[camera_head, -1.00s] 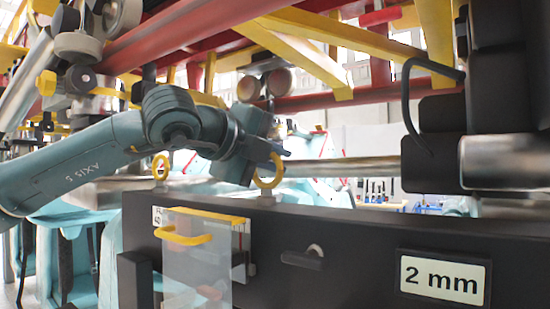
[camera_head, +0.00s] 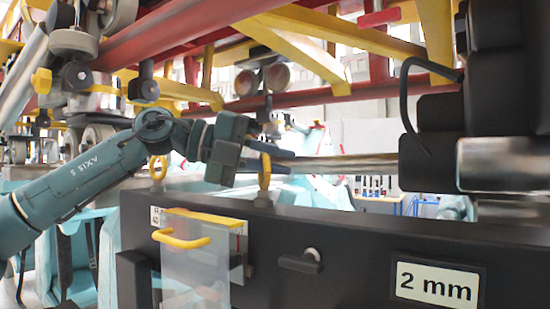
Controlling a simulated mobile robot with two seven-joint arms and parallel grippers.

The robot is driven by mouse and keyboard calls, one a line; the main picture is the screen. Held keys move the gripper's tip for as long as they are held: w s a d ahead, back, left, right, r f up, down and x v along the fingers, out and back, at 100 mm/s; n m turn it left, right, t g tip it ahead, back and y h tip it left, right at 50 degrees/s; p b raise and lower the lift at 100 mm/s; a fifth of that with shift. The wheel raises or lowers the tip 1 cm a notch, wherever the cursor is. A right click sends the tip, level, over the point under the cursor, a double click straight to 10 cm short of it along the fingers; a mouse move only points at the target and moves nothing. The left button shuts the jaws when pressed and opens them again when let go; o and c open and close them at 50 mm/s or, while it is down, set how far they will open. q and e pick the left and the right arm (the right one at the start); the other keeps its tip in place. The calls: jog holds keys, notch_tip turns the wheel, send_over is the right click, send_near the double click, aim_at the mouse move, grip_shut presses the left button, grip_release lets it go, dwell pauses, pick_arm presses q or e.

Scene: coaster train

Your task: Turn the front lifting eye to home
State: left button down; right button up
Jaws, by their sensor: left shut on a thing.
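Two yellow ring-shaped lifting eyes stand upright on top of the black housing (camera_head: 340,222). The left eye (camera_head: 153,172) stands free on its metal foot and shows as a narrow ring. The right eye (camera_head: 265,182) stands between the fingers of my left gripper (camera_head: 277,161) and looks almost edge-on. The left gripper reaches in from the left and is shut on this right eye; the fingers hide part of it. I cannot tell from the picture alone which eye is called front. My right gripper is not in view.
A clear guard with a yellow handle (camera_head: 181,240) hangs on the housing's front. A black lever (camera_head: 300,262) and a "2 mm" plate (camera_head: 437,284) are to its right. A metal shaft (camera_head: 345,165) runs behind the eye to black blocks at right. Red and yellow beams pass overhead.

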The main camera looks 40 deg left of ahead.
pick_arm(q)
jog(key=m+g+h, duration=0.1)
jog(key=m+g, duration=0.1)
jog(key=m+g+h, duration=0.3)
jog(key=m+g, duration=0.1)
jog(key=g, duration=0.1)
jog(key=shift+s+d+r+m, duration=0.15)
jog(key=shift+s+d+m, duration=0.05)
jog(key=shift+s+m, duration=0.15)
jog(key=m+g, duration=0.2)
jog(key=g, duration=0.1)
jog(key=m+g+h, duration=0.1)
jog(key=shift+s, duration=0.3)
jog(key=shift+s+m+g, duration=0.25)
jog(key=shift+m+g, duration=0.8)
jog(key=shift+g, duration=0.75)
jog(key=c, duration=1.4)
grip_release()
jog(key=shift+c, duration=0.2)
jog(key=shift+a, duration=0.15)
